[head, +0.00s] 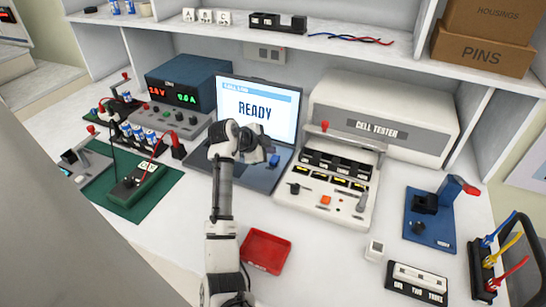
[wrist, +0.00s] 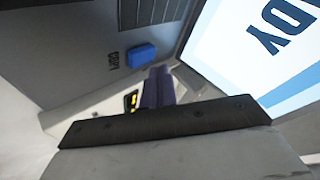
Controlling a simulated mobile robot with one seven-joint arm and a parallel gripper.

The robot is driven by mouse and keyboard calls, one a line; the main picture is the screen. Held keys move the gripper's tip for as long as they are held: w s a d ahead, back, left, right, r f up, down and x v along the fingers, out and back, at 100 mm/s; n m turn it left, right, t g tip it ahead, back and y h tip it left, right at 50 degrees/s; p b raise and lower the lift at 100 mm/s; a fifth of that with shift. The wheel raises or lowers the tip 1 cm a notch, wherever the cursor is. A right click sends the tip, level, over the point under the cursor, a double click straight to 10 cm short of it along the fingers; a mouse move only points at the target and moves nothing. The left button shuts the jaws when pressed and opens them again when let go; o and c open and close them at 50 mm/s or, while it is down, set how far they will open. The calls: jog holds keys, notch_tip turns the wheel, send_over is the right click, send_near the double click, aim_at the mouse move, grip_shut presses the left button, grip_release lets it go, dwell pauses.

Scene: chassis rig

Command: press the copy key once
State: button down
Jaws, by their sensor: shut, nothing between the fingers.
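The copy key is a blue block on the laptop's (head: 228,178) keyboard deck, right of my gripper in the head view (head: 275,161). In the wrist view the blue key (wrist: 141,56) is clear, with a small dark label beside it that seems to read COPY. My gripper (head: 268,152) is over the laptop in front of its screen. In the wrist view its dark fingers (wrist: 158,74) are together and empty, with their tips close beside the blue key in the picture. The height above the deck is hard to tell. The laptop screen (head: 256,106) shows READY.
The white cell tester (head: 385,130) stands right of the laptop, with a red-knobbed lever. A red tray (head: 265,252) lies in front. A shelf (head: 340,58) runs above.

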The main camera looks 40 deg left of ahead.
aim_at(279, 158)
jog(key=f, duration=0.1)
jog(key=d, duration=0.1)
jog(key=f, duration=0.1)
jog(key=shift+w+d+f, duration=0.15)
jog(key=shift+w+f, duration=0.1)
jog(key=shift+f, duration=0.1)
jog(key=shift+r+p, duration=0.7)
jog(key=shift+r, duration=0.35)
jog(key=shift+w+r+h, duration=0.15)
jog(key=shift+r+h, duration=0.15)
jog(key=shift+w+r+p, duration=0.4)
jog(key=shift+w+p, duration=0.25)
jog(key=shift+p, duration=0.05)
jog(key=shift+s+a+r, duration=0.2)
jog(key=shift+r, duration=0.25)
jog(key=shift+s, duration=0.1)
jog(key=shift+s+a+r, duration=0.1)
jog(key=shift+a, duration=0.05)
